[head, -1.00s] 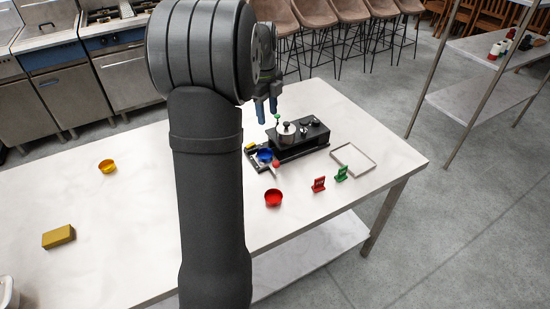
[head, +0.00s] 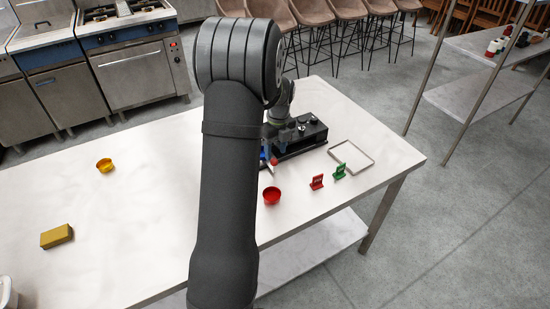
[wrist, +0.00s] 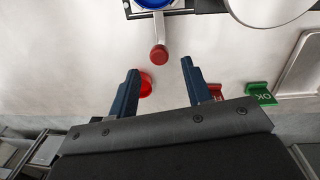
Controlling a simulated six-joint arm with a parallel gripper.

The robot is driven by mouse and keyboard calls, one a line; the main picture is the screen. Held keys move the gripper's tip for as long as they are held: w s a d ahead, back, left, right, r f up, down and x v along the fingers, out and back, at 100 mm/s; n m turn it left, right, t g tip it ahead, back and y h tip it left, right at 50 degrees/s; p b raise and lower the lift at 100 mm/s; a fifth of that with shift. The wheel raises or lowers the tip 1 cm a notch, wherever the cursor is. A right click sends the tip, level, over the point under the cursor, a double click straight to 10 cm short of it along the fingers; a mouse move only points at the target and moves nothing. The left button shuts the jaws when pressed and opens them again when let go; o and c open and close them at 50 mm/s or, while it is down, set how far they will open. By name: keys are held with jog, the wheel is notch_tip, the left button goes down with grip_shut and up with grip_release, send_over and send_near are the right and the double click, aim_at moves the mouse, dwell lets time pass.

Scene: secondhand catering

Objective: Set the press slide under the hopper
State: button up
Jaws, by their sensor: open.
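The black press (head: 303,138) stands near the far edge of the white table. Its silver round hopper shows in part in the wrist view (wrist: 268,8). The slide is a pale bar (wrist: 158,28) with a red knob (wrist: 158,53) on its near end and a blue cup (wrist: 152,3) at its far end, cut by the frame. In the head view the knob (head: 274,161) shows beside my arm, which hides most of the slide. My gripper (wrist: 161,67) is open and empty, its two blue fingers apart. In the wrist picture, the knob appears between and just beyond the fingertips; contact cannot be told.
A red bowl (head: 271,196) stands in front of the press. A red sign (head: 317,181) and a green sign (head: 339,172) stand right of it, near a shallow metal frame (head: 351,155). A yellow bowl (head: 104,165) and a yellow block (head: 56,236) lie on the open left side.

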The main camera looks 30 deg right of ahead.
aim_at(275, 160)
jog(key=shift+a+f, duration=0.15)
jog(key=shift+f, duration=1.85)
grip_shut()
